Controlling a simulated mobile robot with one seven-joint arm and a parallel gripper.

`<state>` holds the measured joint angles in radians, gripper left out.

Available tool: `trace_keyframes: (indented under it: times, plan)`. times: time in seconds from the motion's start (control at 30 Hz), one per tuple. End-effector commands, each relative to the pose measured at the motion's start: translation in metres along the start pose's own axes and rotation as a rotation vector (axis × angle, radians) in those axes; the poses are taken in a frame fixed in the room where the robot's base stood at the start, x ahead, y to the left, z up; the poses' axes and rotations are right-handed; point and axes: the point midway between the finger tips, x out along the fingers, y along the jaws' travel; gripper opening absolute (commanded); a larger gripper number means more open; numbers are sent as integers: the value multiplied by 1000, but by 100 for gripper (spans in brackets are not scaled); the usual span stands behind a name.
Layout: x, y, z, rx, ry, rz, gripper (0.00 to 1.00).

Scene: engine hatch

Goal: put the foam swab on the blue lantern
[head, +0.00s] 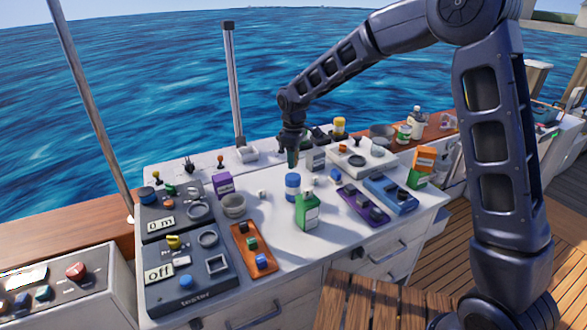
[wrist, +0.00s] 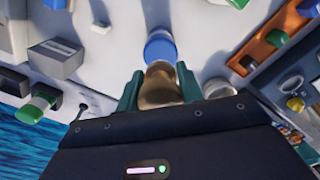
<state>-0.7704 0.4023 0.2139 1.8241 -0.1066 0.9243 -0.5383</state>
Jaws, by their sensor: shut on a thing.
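My gripper (head: 292,158) hangs over the back middle of the white counter. In the wrist view its green fingers (wrist: 160,90) are shut on a rounded tan-brown thing (wrist: 161,80), which I take for the foam swab. The fingers hide its sides, and I cannot make it out in the head view. A short blue-and-white cylinder (head: 293,186), seemingly the blue lantern, stands upright on the counter, just in front of and below my gripper. In the wrist view this cylinder (wrist: 160,46) shows right beyond the held thing's tip; I cannot tell whether they touch.
A green bottle (head: 307,211) stands close in front of the cylinder. A purple box (head: 223,185) and a grey bowl (head: 234,206) stand to the left. The counter's front middle is clear.

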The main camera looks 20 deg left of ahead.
Motion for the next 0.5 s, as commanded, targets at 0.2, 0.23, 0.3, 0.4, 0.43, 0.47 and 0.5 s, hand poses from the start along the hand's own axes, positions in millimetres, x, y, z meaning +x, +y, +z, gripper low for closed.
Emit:
trace_keyframes:
  times: [0.2,0.23,0.3,0.4,0.43,0.47,0.5]
  plan:
    - [26,0,1,1,-3,-2,14]
    - [30,0,1,0,-2,-1,14]
    - [38,0,1,0,-2,-1,14]
    - [41,0,0,0,0,0,14]
    - [41,0,0,0,0,0,14]
    - [40,0,0,0,0,0,14]
    - [40,0,0,0,0,0,14]
